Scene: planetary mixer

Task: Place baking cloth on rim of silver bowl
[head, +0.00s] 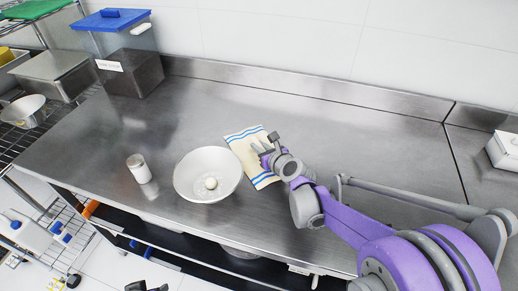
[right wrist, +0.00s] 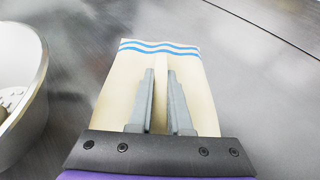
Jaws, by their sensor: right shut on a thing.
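The silver bowl (head: 207,190) stands on the steel counter with a small pale round thing inside. The baking cloth (head: 237,143) is cream with blue stripes and lies just right of the bowl. My right gripper (head: 265,148) is over the cloth and shut on it. In the right wrist view both fingers (right wrist: 161,85) are over the cloth (right wrist: 125,80), with a fold between them. The bowl's rim (right wrist: 43,70) shows at the left there, apart from the cloth. Dark tips (head: 147,286) at the bottom of the head view may be my left gripper; they are mostly cut off.
A small white-topped jar (head: 139,169) stands left of the bowl. A blue-lidded bin (head: 128,68) is at the back left, and a rack with trays and a bowl (head: 24,110) is further left. The counter (head: 180,115) behind the bowl is clear, up to the backsplash.

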